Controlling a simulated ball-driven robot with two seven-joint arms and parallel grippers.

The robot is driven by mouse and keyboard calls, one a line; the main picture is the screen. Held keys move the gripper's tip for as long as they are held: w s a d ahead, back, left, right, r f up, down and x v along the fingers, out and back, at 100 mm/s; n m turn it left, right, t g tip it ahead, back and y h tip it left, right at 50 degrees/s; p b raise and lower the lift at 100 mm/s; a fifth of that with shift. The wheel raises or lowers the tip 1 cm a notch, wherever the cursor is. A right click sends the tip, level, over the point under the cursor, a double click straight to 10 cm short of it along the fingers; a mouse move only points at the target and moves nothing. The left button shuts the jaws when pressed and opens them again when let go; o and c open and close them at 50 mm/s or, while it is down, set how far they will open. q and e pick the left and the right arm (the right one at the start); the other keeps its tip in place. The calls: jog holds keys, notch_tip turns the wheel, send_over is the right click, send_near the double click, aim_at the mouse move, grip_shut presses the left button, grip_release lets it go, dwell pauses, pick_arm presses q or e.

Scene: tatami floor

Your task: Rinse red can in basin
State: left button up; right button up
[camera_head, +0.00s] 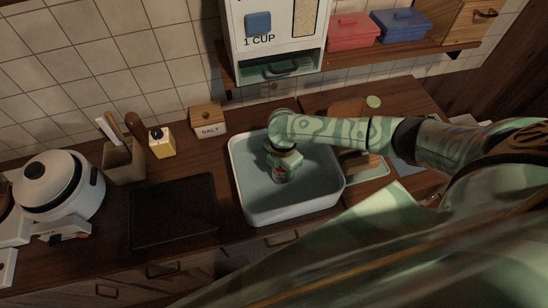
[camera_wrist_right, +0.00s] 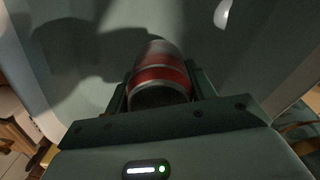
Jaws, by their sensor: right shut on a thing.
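The white basin (camera_head: 240,190) is set on the dark wooden counter. My right gripper (camera_head: 283,175) reaches down into the basin from the right. In the right wrist view the red can (camera_wrist_right: 163,75) sits between the fingers of my right gripper (camera_wrist_right: 160,95), which is shut on it. The can has pale bands, and its near end is dark. The pale inside of the basin surrounds it in that view. In the head view the can is mostly hidden by the gripper. I cannot tell whether it touches the basin floor. My left gripper is not in view.
A dark board (camera_head: 173,210) lies left of the basin. A rice cooker (camera_head: 62,185), a utensil holder (camera_head: 123,160), a yellow container (camera_head: 162,145) and a salt box (camera_head: 208,120) stand further left and behind. A dispenser (camera_head: 275,50) and a shelf with red (camera_head: 352,30) and blue boxes (camera_head: 400,24) are above.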

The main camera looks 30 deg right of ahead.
jog(key=shift+w+a+p, duration=0.1)
jog(key=shift+w+a, duration=0.1)
jog(key=shift+a, duration=0.65)
jog(key=shift+w+a+p, duration=0.15)
jog(key=shift+w+a, duration=0.05)
jog(key=shift+a, duration=0.6)
jog(key=shift+w+a+p, duration=0.1)
jog(key=shift+w+a, duration=0.1)
jog(key=shift+a, duration=0.65)
jog(key=shift+d, duration=0.1)
jog(key=shift+s+d+p, duration=0.15)
jog(key=shift+d+p, duration=0.1)
jog(key=shift+d, duration=0.35)
jog(key=shift+s+d+p, duration=0.15)
jog(key=shift+d+p, duration=0.1)
jog(key=shift+d, duration=0.35)
jog(key=shift+r, duration=0.1)
notch_tip(320, 180, up, 7)
jog(key=p, duration=0.7)
jog(key=shift+f, duration=0.2)
notch_tip(320, 180, up, 5)
jog(key=p, duration=0.5)
jog(key=shift+f, duration=0.15)
